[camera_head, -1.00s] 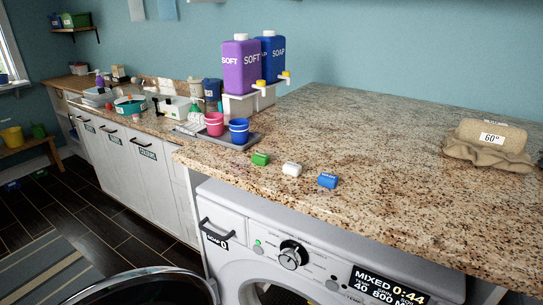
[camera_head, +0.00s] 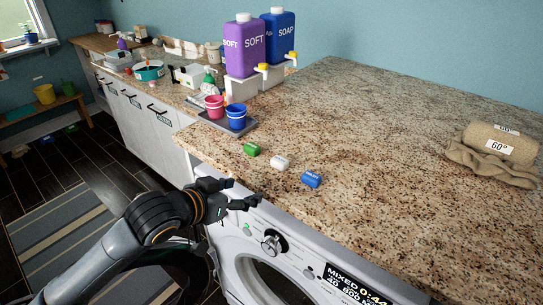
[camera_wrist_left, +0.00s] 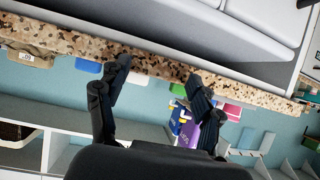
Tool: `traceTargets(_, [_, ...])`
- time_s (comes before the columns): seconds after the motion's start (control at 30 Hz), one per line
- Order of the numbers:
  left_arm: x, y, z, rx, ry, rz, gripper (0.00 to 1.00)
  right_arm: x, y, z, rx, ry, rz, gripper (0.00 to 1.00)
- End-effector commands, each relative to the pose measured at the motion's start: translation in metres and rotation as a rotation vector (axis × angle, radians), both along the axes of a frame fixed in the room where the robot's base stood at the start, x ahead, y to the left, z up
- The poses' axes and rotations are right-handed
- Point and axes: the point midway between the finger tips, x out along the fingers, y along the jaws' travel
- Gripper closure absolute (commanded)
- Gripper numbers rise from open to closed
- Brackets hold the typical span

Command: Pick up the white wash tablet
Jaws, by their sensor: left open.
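The white wash tablet (camera_head: 280,162) lies on the speckled granite counter near its front edge. A green tablet (camera_head: 251,149) lies to its left and a blue tablet (camera_head: 311,179) to its right. My left gripper (camera_head: 244,193) is open and empty, in front of the counter edge over the washing machine, short of the tablets. In the left wrist view, which appears upside down, the white tablet (camera_wrist_left: 137,78) shows between the spread fingers of the left gripper (camera_wrist_left: 159,72), beyond the counter edge. My right gripper is not in view.
A tray (camera_head: 248,128) with a pink cup (camera_head: 214,107) and a blue cup (camera_head: 236,117) stands behind the tablets. Purple (camera_head: 244,47) and blue bottles (camera_head: 278,38) stand farther back. A rolled towel (camera_head: 497,147) lies at right. The counter between is clear.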

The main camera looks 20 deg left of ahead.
Motion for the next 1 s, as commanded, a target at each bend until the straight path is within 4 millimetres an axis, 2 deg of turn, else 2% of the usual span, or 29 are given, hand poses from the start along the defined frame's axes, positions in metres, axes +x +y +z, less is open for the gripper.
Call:
traceTargets(0.03, [-0.001,-0.004,0.024,0.001,-0.035,-0.022,0.34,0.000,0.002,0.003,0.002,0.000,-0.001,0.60])
traceTargets(0.1, [-0.005,-0.010,0.047,-0.005,-0.066,-0.047,0.34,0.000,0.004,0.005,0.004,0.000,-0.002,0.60])
traceTargets(0.2, [-0.010,-0.016,0.067,-0.012,-0.093,-0.073,0.34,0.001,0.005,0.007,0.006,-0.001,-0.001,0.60])
traceTargets(0.27, [-0.009,-0.019,0.072,-0.017,-0.099,-0.079,0.34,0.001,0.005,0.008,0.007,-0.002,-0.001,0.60])
traceTargets(0.37, [0.002,-0.024,0.069,-0.022,-0.100,-0.081,0.34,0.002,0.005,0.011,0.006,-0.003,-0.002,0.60])
traceTargets(0.63, [0.048,-0.040,0.049,-0.020,-0.099,-0.079,0.34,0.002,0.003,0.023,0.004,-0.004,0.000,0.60])
traceTargets(0.87, [0.064,-0.046,0.040,-0.017,-0.100,-0.081,0.34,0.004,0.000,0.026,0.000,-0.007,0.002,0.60])
traceTargets(1.0, [0.077,-0.050,0.036,-0.018,-0.098,-0.080,0.34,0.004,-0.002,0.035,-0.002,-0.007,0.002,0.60])
